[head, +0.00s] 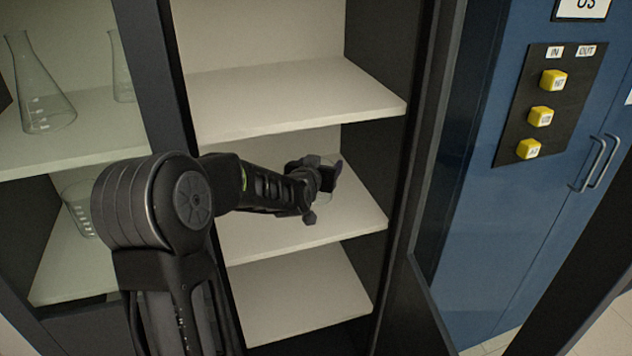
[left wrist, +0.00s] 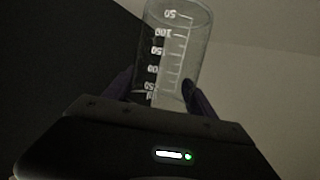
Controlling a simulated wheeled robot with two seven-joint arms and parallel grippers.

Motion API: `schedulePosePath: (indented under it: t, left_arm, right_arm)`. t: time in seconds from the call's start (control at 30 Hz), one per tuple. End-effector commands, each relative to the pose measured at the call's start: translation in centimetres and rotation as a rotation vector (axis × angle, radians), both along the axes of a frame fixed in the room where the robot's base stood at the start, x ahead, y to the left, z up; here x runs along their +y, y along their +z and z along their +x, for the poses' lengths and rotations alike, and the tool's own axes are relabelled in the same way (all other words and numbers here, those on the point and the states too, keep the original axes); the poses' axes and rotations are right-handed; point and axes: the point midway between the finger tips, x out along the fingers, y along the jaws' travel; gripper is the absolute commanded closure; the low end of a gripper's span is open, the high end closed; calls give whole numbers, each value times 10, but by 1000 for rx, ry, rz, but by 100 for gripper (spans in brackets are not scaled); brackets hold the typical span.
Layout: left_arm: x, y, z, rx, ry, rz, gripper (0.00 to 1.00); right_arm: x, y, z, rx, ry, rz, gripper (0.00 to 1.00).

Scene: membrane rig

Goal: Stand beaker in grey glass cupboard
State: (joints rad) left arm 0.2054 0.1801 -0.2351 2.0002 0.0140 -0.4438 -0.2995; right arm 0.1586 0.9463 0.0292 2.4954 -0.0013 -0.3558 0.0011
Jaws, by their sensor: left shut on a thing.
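The clear glass beaker (left wrist: 178,45) with white volume marks is between the two fingers of my left gripper (left wrist: 158,92) in the left wrist view. My left gripper is shut on it. In the head view my left gripper (head: 318,178) reaches inside the open right bay of the dark grey cupboard (head: 160,70), over its middle shelf (head: 295,235). There the beaker is mostly hidden behind the gripper, with a faint glass edge showing. I cannot tell whether its base touches the shelf. My right gripper is not in view.
Conical flasks (head: 42,95) stand on the left bay's upper shelf, and another glass vessel (head: 78,205) stands below, partly behind my arm. An upper shelf (head: 290,95) is above my gripper. The bottom shelf (head: 300,295) is bare. A blue cabinet (head: 480,200) stands to the right.

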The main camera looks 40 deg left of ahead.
Motion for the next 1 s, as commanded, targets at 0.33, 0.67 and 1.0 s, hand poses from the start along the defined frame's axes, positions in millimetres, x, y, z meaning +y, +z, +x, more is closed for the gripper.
schedulePosePath:
  t: [0.33,0.67,1.0]
  left_arm:
    - [0,-7,1,-2,0,2,84]
    - [0,-42,0,1,-2,1,84]
    - [0,-45,0,-3,-1,2,84]
  right_arm:
    - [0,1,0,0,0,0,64]
    - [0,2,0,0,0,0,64]
    - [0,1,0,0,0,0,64]
